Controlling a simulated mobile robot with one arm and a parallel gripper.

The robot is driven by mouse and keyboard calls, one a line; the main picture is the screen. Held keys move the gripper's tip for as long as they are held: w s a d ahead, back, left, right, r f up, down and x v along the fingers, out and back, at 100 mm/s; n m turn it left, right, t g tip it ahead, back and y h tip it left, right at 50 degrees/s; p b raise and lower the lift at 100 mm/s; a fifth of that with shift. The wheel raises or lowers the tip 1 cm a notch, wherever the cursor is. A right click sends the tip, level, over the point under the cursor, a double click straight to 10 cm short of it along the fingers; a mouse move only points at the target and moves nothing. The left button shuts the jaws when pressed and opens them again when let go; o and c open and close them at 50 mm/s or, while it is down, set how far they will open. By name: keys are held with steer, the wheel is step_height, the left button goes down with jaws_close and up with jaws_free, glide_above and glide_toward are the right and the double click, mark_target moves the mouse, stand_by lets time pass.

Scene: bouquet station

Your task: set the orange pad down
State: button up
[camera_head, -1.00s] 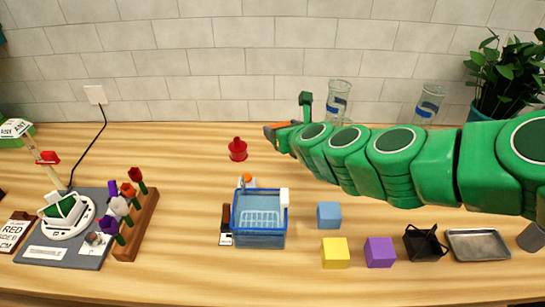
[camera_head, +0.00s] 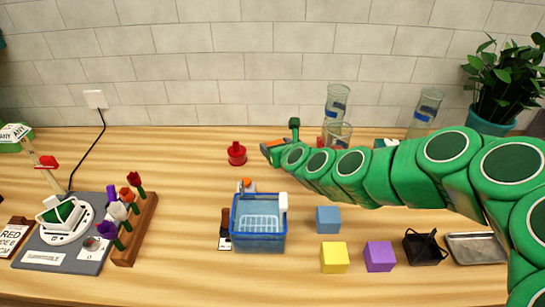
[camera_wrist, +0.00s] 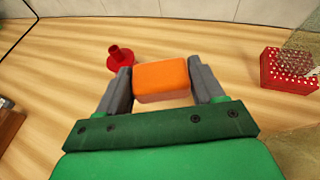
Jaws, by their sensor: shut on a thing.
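The orange pad (camera_wrist: 161,79) is a small block with rounded edges, held between the two grey fingers of my gripper (camera_wrist: 160,88) in the wrist view. My gripper is shut on it. In the head view my gripper (camera_head: 272,148) is at the back middle of the table, just right of a red stamp-like piece, and only a sliver of orange shows there. I cannot tell whether the pad touches the table.
The red piece (camera_head: 237,154) stands close to the left of my gripper. A blue basket (camera_head: 258,238), a blue cube (camera_head: 328,219) and glass vases (camera_head: 337,105) stand around.

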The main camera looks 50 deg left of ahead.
steer(key=w+a+f, duration=0.1)
steer(key=f, duration=0.1)
steer(key=w+a+f, duration=0.1)
steer(key=a+f, duration=0.1)
steer(key=w+a+f, duration=0.1)
steer(key=a+f, duration=0.1)
steer(key=shift+w+a, duration=0.1)
steer(key=shift+w, duration=0.25)
steer(key=shift+w+a+f, duration=0.2)
steer(key=shift+a+f, duration=0.05)
steer(key=shift+f, duration=0.25)
steer(key=shift+a+f, duration=0.1)
steer(key=shift+f, duration=1.4)
steer(key=shift+f, duration=0.1)
steer(key=o, duration=1)
steer(key=shift+d+r, duration=0.25)
steer(key=shift+d, duration=0.05)
steer(key=shift+v, duration=5.7)
steer(key=shift+s, duration=0.15)
